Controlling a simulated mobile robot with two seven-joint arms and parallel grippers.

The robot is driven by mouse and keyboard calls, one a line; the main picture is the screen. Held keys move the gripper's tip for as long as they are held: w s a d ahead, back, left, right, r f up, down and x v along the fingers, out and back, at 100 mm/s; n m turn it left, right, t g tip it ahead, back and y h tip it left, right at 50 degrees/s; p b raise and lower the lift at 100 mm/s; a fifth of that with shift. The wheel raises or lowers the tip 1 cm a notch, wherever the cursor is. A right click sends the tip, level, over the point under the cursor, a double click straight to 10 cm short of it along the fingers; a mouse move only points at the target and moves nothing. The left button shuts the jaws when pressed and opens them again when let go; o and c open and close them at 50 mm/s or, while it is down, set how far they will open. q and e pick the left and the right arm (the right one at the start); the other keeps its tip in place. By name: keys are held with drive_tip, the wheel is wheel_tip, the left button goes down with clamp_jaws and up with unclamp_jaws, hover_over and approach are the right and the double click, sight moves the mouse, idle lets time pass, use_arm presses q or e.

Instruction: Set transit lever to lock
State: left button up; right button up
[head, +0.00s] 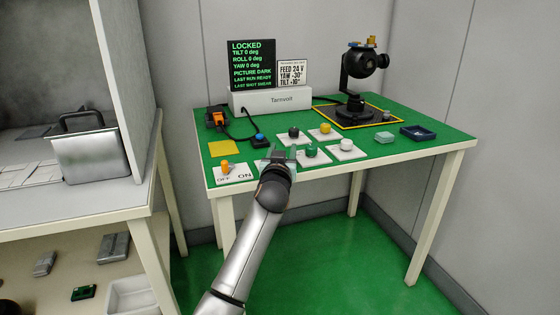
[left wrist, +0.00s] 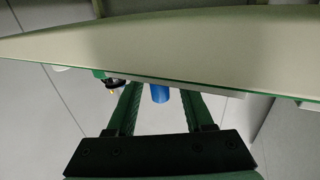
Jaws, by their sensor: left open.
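I see no lever labelled transit. A black gimbal (head: 361,75) stands at the back right of the green table, with small orange and yellow parts on top. An orange lever (head: 226,168) stands on a white OFF/ON plate (head: 234,174) at the front left. My left gripper (head: 278,153) is open at the table's front edge, right of that plate and well short of the gimbal. In the left wrist view its two fingers (left wrist: 160,112) are apart, with a blue cylinder (left wrist: 160,92) showing between them; I cannot tell how near it is.
A display (head: 251,65) reads LOCKED and stands on a white Tarnvolt box (head: 271,100). White plates with black, yellow, green and white knobs (head: 346,145) lie near the gripper. A metal bin (head: 88,150) stands on the left bench.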

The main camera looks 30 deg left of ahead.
use_arm(q)
drive_tip(key=p+v, duration=0.2)
drive_tip(key=v, duration=0.9)
drive_tip(key=shift+s+p, duration=0.3)
drive_tip(key=shift+p, duration=0.05)
drive_tip(key=shift+d, duration=0.15)
